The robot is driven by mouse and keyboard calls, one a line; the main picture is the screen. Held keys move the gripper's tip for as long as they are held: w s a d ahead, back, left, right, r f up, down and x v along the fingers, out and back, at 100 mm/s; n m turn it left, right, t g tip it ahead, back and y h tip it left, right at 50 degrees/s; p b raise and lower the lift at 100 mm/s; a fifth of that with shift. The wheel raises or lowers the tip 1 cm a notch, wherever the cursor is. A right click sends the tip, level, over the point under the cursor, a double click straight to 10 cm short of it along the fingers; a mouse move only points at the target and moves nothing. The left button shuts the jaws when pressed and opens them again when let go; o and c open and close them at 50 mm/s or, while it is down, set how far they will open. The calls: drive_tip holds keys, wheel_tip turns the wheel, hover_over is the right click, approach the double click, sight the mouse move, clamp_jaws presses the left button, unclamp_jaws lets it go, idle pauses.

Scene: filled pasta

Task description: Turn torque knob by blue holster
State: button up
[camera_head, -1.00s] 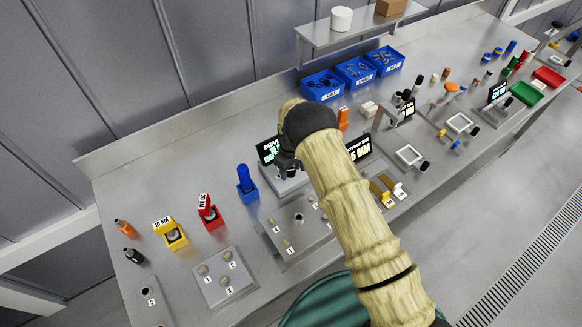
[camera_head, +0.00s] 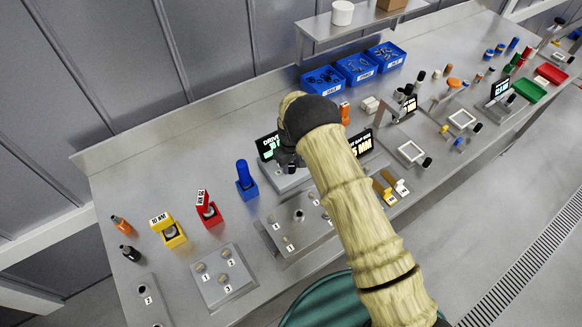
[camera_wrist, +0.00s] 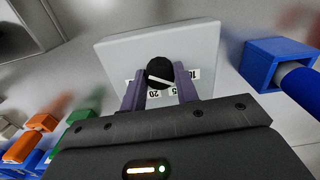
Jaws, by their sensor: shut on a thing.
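The torque knob (camera_wrist: 160,68) is black and round with a white pointer line. It sits on a pale grey box (camera_wrist: 207,38) with a printed number scale, of which 20 and 5 can be read. My gripper (camera_wrist: 160,80) has one finger on each side of the knob and is shut on it. In the head view my gripper (camera_head: 288,160) is over the box, hiding the knob. The blue holster (camera_head: 248,191) stands just left of the box with a blue tool (camera_head: 242,172) upright in it. The holster (camera_wrist: 262,70) is at the right in the wrist view.
Red (camera_head: 210,215) and yellow (camera_head: 174,236) holsters stand farther left. A numbered plate (camera_head: 285,243) lies in front. Blue bins (camera_head: 323,85) stand behind.

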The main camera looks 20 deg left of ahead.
sight(291, 166)
drive_tip(key=m+b, duration=0.3)
drive_tip(key=shift+f, duration=0.2)
drive_tip(key=shift+r+m+b, duration=0.2)
drive_tip(key=shift+m+b, duration=1.45)
drive_tip(key=shift+m, duration=0.45)
drive_tip(key=o, duration=1)
drive_tip(key=shift+c, duration=0.2)
drive_tip(key=shift+r, duration=0.1)
wheel_tip(291, 166, up, 17)
drive_tip(key=b, duration=0.4)
drive_tip(key=shift+r+b, duration=0.15)
drive_tip(key=shift+b, duration=0.15)
